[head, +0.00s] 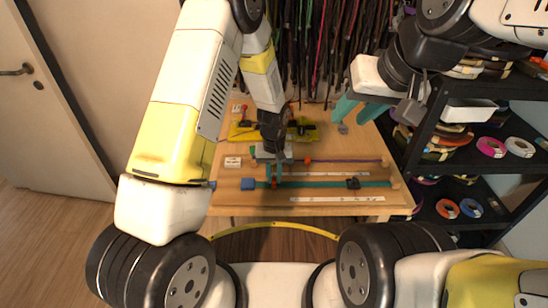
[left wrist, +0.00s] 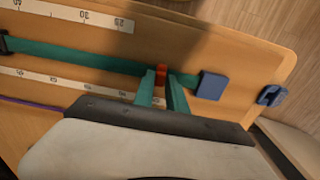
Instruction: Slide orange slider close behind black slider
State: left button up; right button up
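The orange slider (head: 274,183), red-orange in colour, sits on a teal strap (head: 318,184) near its left end in the head view. The black slider (head: 353,183) is on the same strap, well to the right. In the left wrist view the orange slider (left wrist: 161,75) lies between my left gripper's teal fingertips (left wrist: 161,82), which look closed against its sides. The black slider (left wrist: 4,42) is cut by that view's left edge. My left gripper (head: 274,172) points down over the strap. My right gripper (head: 358,110) is open and empty above the table's right side.
A blue block (head: 248,184) holds the strap's left end. A purple cord (head: 345,161) with an orange bead (head: 307,160) runs behind it. White rulers (head: 335,199) lie along the board. A yellow tool (head: 303,131) lies at the back. Shelves (head: 440,150) stand at right.

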pick_arm(q)
grip_shut()
dwell(1.0)
jog(key=shift+d, duration=0.1)
jog(key=d, duration=1.9)
jog(key=o, duration=0.6)
grip_release()
jog(key=shift+a, duration=0.1)
jog(key=shift+c, duration=0.2)
notch_tip(320, 180, up, 8)
